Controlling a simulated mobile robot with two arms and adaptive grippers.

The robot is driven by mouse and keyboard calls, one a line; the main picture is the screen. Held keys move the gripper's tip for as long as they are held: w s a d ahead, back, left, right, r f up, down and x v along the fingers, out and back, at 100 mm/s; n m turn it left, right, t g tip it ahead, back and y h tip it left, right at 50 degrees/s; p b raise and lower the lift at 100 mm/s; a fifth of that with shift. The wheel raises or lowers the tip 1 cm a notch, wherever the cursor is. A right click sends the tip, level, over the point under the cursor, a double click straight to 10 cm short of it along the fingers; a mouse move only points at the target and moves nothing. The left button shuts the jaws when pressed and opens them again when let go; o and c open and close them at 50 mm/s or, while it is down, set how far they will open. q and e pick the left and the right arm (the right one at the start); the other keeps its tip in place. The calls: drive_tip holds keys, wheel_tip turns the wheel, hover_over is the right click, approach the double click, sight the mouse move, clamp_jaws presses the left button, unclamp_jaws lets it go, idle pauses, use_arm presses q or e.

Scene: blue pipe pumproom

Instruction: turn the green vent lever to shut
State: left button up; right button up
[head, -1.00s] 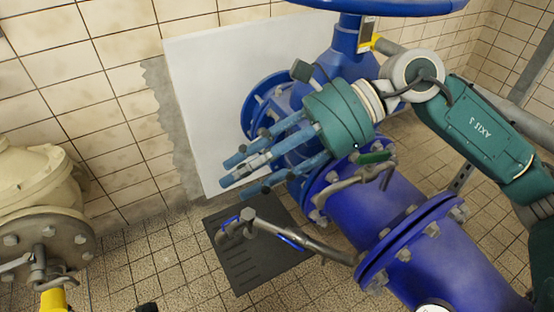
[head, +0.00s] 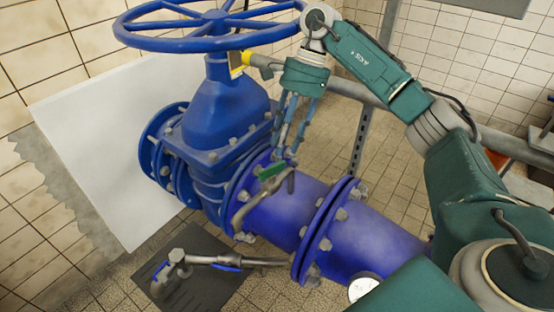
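The green vent lever (head: 272,171) sits on a small metal vent pipe (head: 258,199) on top of the blue main pipe, just right of the big valve body. My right gripper (head: 286,153) comes in from the upper right and points down, with its blue fingers just above and behind the lever. The fingers are spread with nothing seen between them. The tips lie close to the lever in the picture; whether they touch it I cannot tell. My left gripper is out of view.
A large blue handwheel (head: 210,30) tops the valve body (head: 218,115). A side pipe with a blue-handled lever (head: 226,265) projects left below. A round gauge (head: 362,288) is at the lower right. A steel strut (head: 360,142) stands behind. A white panel (head: 105,150) leans at the left.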

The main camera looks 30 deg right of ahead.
sight(276, 166)
drive_tip(key=x, duration=0.6)
drive_tip(key=shift+a+b, duration=0.15)
drive_tip(key=shift+b, duration=0.2)
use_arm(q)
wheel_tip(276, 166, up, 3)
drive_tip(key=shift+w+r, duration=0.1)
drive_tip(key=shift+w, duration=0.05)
use_arm(e)
drive_tip(key=shift+c, duration=0.5)
clamp_jaws()
